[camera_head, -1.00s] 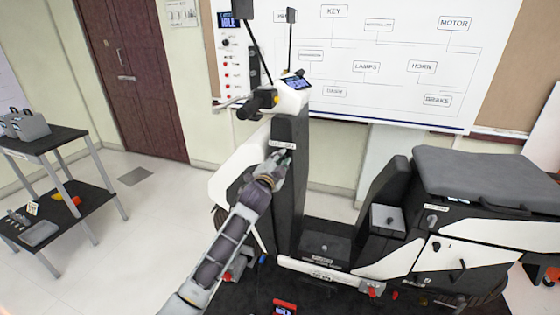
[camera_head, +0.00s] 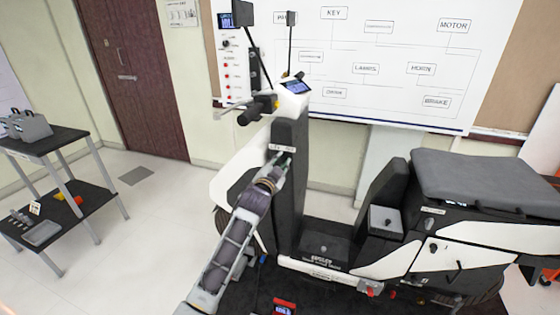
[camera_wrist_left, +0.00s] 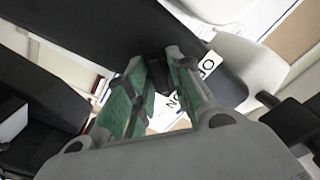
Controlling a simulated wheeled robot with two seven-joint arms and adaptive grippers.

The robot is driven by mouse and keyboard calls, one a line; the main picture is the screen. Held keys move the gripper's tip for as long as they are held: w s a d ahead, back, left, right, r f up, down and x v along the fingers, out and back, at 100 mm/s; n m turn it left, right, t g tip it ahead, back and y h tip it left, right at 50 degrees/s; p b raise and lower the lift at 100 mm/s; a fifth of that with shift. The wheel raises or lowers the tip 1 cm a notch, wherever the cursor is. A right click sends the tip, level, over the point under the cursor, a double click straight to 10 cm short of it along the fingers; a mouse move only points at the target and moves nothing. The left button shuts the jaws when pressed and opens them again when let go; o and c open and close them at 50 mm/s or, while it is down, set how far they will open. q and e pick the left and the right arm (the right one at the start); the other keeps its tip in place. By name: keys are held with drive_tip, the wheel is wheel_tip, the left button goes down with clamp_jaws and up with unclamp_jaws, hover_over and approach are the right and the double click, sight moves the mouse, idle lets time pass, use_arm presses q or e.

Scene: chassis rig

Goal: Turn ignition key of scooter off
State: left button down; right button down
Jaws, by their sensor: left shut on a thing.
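The white and black scooter (camera_head: 262,148) stands in front of the whiteboard, its handlebar and small screen at the top of the front column. My left gripper (camera_head: 285,159) is at the rider's side of this dark column, just below a white label (camera_head: 281,147). In the left wrist view, the green-padded fingers of my left gripper (camera_wrist_left: 160,78) are closed around a small dark piece, which looks like the ignition key (camera_wrist_left: 157,68). The fingers hide most of it, so its turn angle cannot be read. A white label with black letters (camera_wrist_left: 207,66) shows beside the fingertips. My right gripper is not in view.
The scooter's seat (camera_head: 480,178) is at the right. A grey toolbox (camera_head: 28,125) stands on a black two-level table (camera_head: 55,141) at the left. A red device (camera_head: 284,307) lies on the dark mat in front. The floor between table and scooter is clear.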

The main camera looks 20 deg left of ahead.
use_arm(q)
drive_tip(key=shift+n, duration=0.4)
drive_tip(key=shift+n+p, duration=0.65)
drive_tip(key=shift+n, duration=0.05)
drive_tip(key=n+p, duration=0.2)
drive_tip(key=n, duration=0.1)
drive_tip(key=shift+r, duration=0.1)
drive_tip(key=shift+a+n+p, duration=0.1)
drive_tip(key=shift+n+p, duration=0.6)
drive_tip(key=shift+n, duration=0.7)
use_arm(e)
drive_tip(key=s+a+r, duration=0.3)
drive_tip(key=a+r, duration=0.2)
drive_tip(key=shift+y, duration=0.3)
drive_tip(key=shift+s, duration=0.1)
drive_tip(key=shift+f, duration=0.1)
use_arm(q)
drive_tip(key=c, duration=1.5)
unclamp_jaws()
